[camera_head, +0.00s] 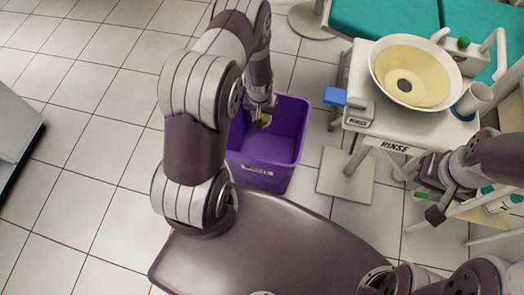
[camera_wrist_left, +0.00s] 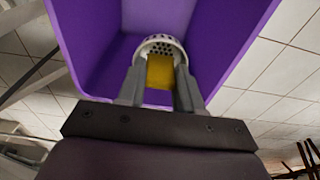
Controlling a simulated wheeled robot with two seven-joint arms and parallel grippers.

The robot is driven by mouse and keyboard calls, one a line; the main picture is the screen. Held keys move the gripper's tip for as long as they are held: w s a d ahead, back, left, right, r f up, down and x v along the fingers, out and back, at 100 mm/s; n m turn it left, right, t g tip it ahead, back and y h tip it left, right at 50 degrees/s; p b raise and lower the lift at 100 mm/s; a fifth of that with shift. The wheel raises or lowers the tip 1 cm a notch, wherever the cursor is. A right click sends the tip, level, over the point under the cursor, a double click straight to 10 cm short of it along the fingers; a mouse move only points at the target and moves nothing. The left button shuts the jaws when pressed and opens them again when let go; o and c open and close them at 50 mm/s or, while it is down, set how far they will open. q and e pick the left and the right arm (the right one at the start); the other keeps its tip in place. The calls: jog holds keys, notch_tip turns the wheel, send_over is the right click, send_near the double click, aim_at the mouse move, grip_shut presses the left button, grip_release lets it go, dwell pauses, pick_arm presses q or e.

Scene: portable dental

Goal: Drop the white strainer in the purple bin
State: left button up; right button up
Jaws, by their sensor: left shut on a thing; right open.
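The purple bin (camera_head: 262,172) stands on the tiled floor in the middle of the head view, open at the top and with a white label on its front. In the left wrist view the bin's walls (camera_wrist_left: 85,50) surround the fingertips. My left gripper (camera_head: 262,118) is at the bin's mouth, pointing down. It is shut on the white strainer (camera_wrist_left: 160,43), a small perforated cup with a yellow part (camera_wrist_left: 160,72) between the fingers. In the head view the strainer is mostly hidden by the gripper. My right gripper (camera_head: 436,200) is open, at the right.
A teal chair (camera_head: 385,18) is behind. Floor left of the bin is clear.

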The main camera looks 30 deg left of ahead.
pick_arm(q)
notch_tip(320, 180, down, 4)
jog(key=shift+r+b, duration=0.2)
jog(key=shift+b, duration=0.9)
jog(key=shift+r, duration=0.1)
pick_arm(e)
notch_tip(320, 180, down, 3)
jog(key=shift+f, duration=0.1)
pick_arm(q)
jog(key=o, duration=1.1)
jog(key=r+p, duration=0.1)
jog(key=r, duration=0.3)
jog(key=s+r+p, duration=0.1)
jog(key=r+p, duration=0.1)
jog(key=r, duration=0.2)
jog(key=r+p, duration=0.1)
jog(key=r, duration=0.3)
jog(key=shift+s+d+r+p, duration=0.15)
jog(key=shift+s+r+p, duration=0.1)
jog(key=shift+r+p, duration=0.05)
pick_arm(e)
notch_tip(320, 180, up, 4)
jog(key=shift+r, duration=0.25)
